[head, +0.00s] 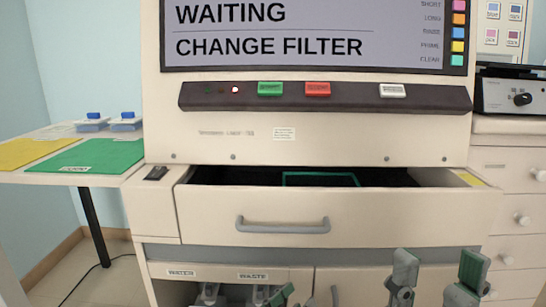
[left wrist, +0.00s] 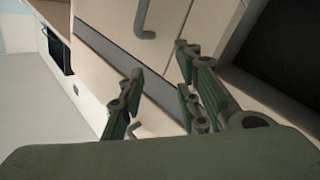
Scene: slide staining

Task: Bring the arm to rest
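My right gripper (head: 437,272) stands at the lower right of the head view, in front of the machine's lower front. Its two fingers are wide apart with nothing between them. My left gripper (left wrist: 160,64) shows in the left wrist view with its fingers spread and nothing between them. In the head view only small parts of it seem to show at the bottom edge. The staining machine (head: 330,137) has a screen (head: 300,30) reading "WAITING" and "CHANGE FILTER". Its drawer (head: 350,216) is pulled partly open, and a green frame (head: 320,180) shows inside.
A side table at left holds a green mat (head: 100,155), a yellow mat (head: 30,152) and two blue-topped containers (head: 92,122). Below the drawer are compartments labelled "WATER" and "WASTE". A device with a black knob (head: 510,97) stands on the right cabinet.

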